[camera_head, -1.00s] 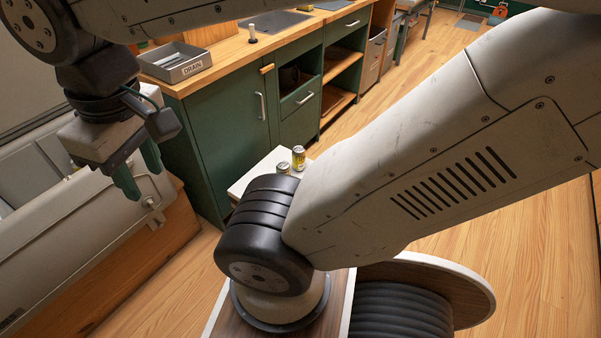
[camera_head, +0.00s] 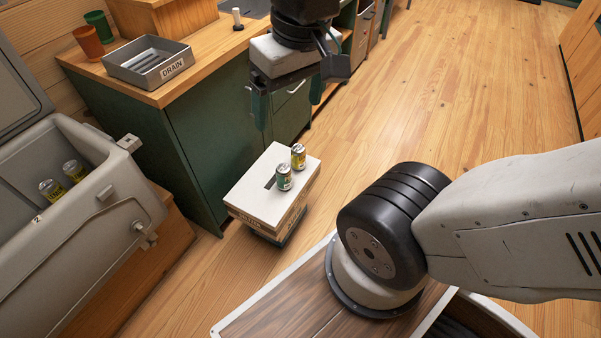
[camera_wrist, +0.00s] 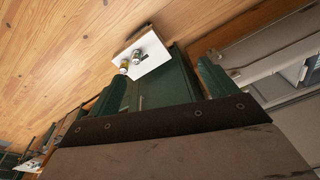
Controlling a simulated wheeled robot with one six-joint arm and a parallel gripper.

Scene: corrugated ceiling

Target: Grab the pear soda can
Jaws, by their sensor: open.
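Two more yellowish cans, one nearer (camera_head: 52,189) and one farther (camera_head: 74,171), are in the open cooler at the left. The labels are too small to read, so I cannot tell which can is pear. My gripper (camera_head: 288,98) is open and empty, with its green fingers spread, apart from the cans and above them in the head picture. In the wrist view, the white box (camera_wrist: 153,58) and its two cans (camera_wrist: 130,62) lie beyond my fingers (camera_wrist: 160,87).
The grey cooler (camera_head: 110,212) has its lid raised. A green cabinet (camera_head: 190,150) with a wooden top stands behind the box and carries a drain tray (camera_head: 150,62) and two cups (camera_head: 92,32). The wooden floor (camera_head: 440,90) at the right is clear.

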